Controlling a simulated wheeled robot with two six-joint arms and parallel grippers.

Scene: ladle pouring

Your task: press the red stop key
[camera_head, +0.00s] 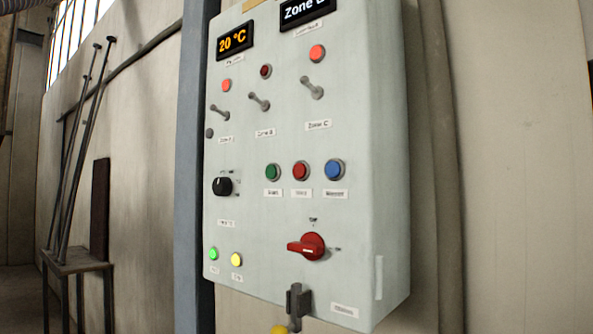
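The red stop key (300,170) is a round red button in a grey ring on the pale control panel (270,205). It sits between a green button (272,172) and a blue button (335,169). Its small label is too blurred to read. My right gripper is not in view.
A red rotary switch (311,246) sits below the buttons and a black knob (222,186) to their left. Several toggle levers and lamps are above. A blue-grey post (191,160) stands left of the panel, and a small stand (75,262) with rods is further left.

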